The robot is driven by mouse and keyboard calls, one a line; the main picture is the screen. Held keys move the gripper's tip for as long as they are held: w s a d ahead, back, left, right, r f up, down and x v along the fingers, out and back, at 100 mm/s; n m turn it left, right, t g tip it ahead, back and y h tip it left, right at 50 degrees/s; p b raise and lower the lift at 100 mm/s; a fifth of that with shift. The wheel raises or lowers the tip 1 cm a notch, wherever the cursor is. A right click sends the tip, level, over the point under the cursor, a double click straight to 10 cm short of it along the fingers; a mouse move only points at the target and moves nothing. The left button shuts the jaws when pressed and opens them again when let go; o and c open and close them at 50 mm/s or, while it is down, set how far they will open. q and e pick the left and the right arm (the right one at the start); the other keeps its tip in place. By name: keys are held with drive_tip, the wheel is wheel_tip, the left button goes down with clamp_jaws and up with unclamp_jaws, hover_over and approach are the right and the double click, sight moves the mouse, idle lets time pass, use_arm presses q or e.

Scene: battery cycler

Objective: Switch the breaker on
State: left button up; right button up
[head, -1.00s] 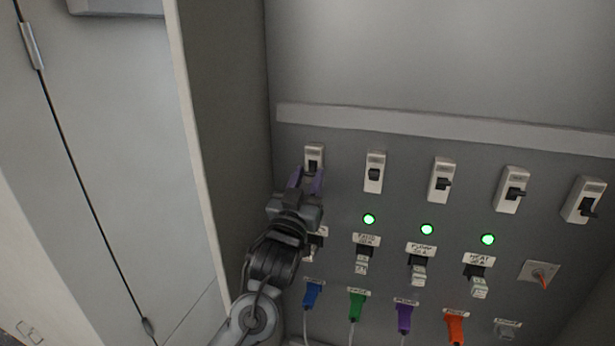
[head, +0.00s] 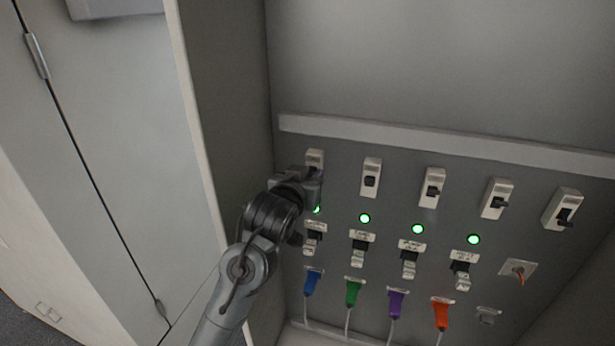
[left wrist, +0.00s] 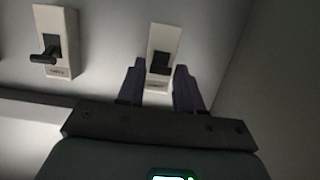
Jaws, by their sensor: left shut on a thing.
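The breaker at the far left of the row (head: 315,156) is a pale upright housing on the grey panel. My left gripper (head: 318,176) reaches up to it from below and covers its lower part. In the left wrist view the same breaker (left wrist: 165,38) has a dark lever (left wrist: 159,66), and the two purple fingers of my left gripper (left wrist: 160,86) stand on either side of its lower end. The gripper is shut on the breaker; the exact contact is hard to see. My right gripper is in no view.
More breakers with black levers run to the right, the nearest one (head: 371,178) close by. Green lights (head: 364,218), labelled sockets (head: 361,247) and coloured plugs (head: 353,292) sit below. A cabinet side wall (head: 225,150) stands close on the left.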

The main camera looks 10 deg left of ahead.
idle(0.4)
use_arm(q)
drive_tip(key=o, duration=1)
drive_tip(key=b+v, duration=0.4)
drive_tip(key=v, duration=0.6)
drive_tip(key=shift+s+r, duration=0.25)
drive_tip(key=shift+s, duration=0.1)
